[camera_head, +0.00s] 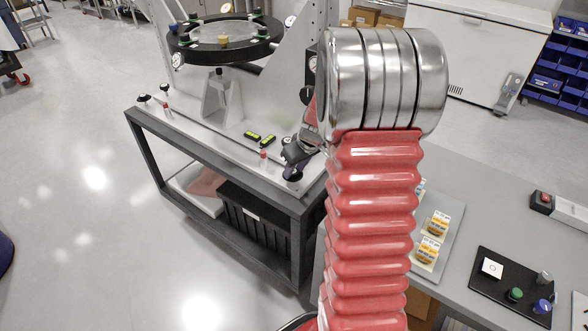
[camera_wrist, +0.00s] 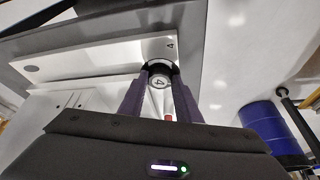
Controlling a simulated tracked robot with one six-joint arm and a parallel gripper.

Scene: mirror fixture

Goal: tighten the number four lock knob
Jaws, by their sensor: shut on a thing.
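In the head view my gripper (camera_head: 292,171) is at the front right corner of the fixture bench, small and dark.
The fixture's black ring (camera_head: 226,40) stands above the bench (camera_head: 210,142). A red-capped post (camera_head: 263,158) and a yellow-black level (camera_head: 259,137) are near my gripper. A grey table (camera_head: 480,205) with a black tray (camera_head: 505,290) is at right. Open floor lies left.

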